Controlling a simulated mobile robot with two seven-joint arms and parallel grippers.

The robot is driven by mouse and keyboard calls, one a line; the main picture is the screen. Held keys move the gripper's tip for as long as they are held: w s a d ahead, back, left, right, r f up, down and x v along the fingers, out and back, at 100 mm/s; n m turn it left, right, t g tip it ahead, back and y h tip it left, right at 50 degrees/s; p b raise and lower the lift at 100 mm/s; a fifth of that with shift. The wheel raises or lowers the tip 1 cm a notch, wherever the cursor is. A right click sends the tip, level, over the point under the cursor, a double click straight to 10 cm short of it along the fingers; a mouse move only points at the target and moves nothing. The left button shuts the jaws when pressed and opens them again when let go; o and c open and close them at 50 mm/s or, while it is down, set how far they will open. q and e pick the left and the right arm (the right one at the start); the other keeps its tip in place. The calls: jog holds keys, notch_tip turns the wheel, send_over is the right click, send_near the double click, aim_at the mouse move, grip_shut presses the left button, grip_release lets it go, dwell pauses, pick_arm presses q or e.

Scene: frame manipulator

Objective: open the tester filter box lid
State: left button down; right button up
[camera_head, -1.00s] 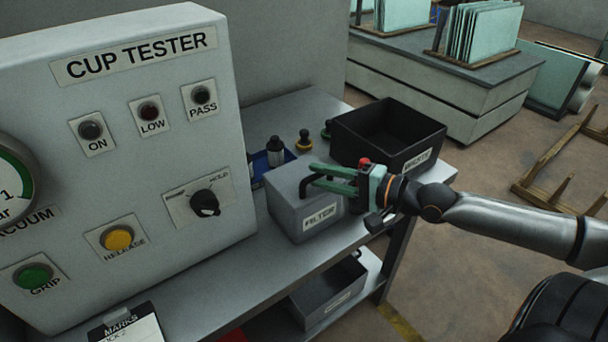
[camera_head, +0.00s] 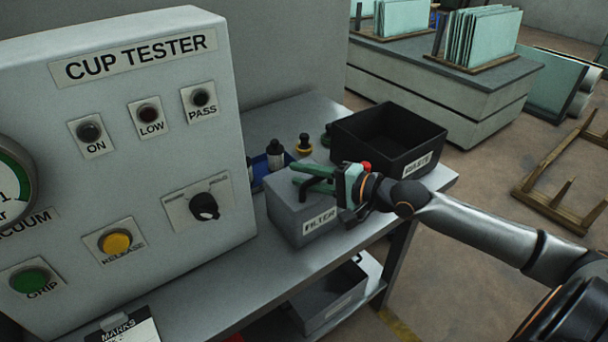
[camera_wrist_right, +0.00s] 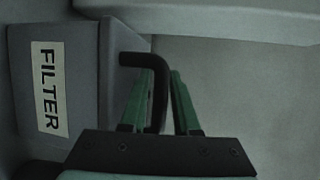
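The grey filter box (camera_head: 300,222) with its FILTER label stands on the bench right of the tester. Its lid lies flat on top and looks closed. It also shows at left in the right wrist view (camera_wrist_right: 82,90). The black bent lid handle (camera_wrist_right: 158,88) runs between the two green fingers of my right gripper (camera_wrist_right: 161,85). A gap shows beside the handle, so the fingers look open around it, not clamped. In the head view my right gripper (camera_head: 298,178) is over the lid and hides most of the handle. My left gripper is out of view.
The cup tester (camera_head: 130,150) stands close to the left of the box. A black WASTE bin (camera_head: 415,150) is behind and right. Small fittings (camera_head: 275,152) stand behind the box. A dark bin (camera_head: 328,300) sits on the lower shelf.

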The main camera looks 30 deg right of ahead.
jog(key=shift+c, duration=0.2)
grip_shut()
dwell(1.1)
